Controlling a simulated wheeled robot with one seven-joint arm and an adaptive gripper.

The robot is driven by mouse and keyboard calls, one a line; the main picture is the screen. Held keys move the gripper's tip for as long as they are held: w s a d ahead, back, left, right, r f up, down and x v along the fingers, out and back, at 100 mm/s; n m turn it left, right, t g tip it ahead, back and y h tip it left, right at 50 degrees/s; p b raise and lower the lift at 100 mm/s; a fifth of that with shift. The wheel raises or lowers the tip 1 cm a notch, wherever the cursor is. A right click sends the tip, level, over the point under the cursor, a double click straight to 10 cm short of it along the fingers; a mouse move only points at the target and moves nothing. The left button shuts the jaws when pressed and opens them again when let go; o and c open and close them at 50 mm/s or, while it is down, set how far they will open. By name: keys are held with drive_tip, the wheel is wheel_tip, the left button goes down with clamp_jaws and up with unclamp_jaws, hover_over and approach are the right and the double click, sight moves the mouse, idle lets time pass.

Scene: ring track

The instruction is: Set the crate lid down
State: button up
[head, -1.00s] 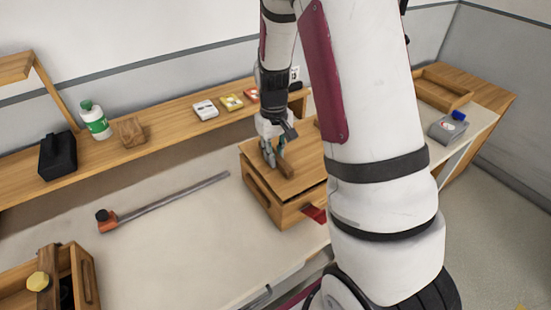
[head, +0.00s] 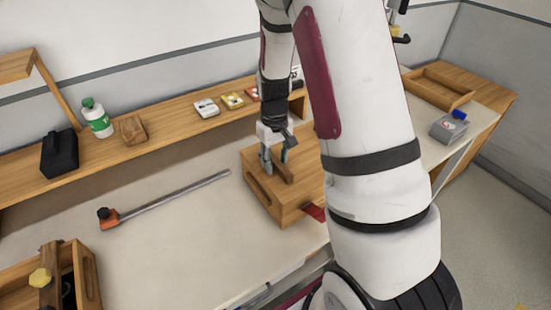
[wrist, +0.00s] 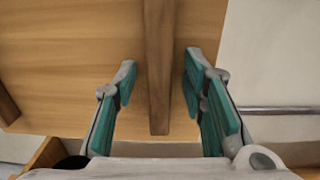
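The crate lid (head: 306,180) is a flat wooden panel with a dark bar handle (head: 285,172). It lies on the wooden crate (head: 291,214) on the bench, with no clear gap between them in the head view. My gripper (head: 274,160) is at the handle, pointing down. In the wrist view my gripper (wrist: 160,68) is open, its teal-padded fingers on either side of the handle (wrist: 158,60) with space on both sides. The lid (wrist: 85,50) fills much of that view. My arm hides the crate's right part in the head view.
A metal bar clamp (head: 170,197) lies on the bench left of the crate. An open wooden box (head: 88,278) is at the lower left. The back shelf holds a black case (head: 60,155), a bottle (head: 98,120) and small packs. The bench between clamp and front edge is clear.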

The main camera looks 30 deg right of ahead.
wheel_tip(320, 180, up, 12)
drive_tip(key=b, duration=0.1)
drive_tip(key=s+a+r+t, duration=0.3)
drive_tip(key=s+a+r, duration=0.4)
drive_tip(key=r, duration=0.4)
drive_tip(key=s+a+r+t, duration=0.1)
drive_tip(key=s+a+r, duration=0.1)
drive_tip(key=s, duration=0.4)
drive_tip(key=s+a+r+t, duration=0.1)
drive_tip(key=s+a+r, duration=0.1)
drive_tip(key=s, duration=0.4)
drive_tip(key=shift+a+r+t, duration=0.3)
drive_tip(key=shift+a+r, duration=0.05)
drive_tip(key=shift+a, duration=0.5)
drive_tip(key=shift+s, duration=0.1)
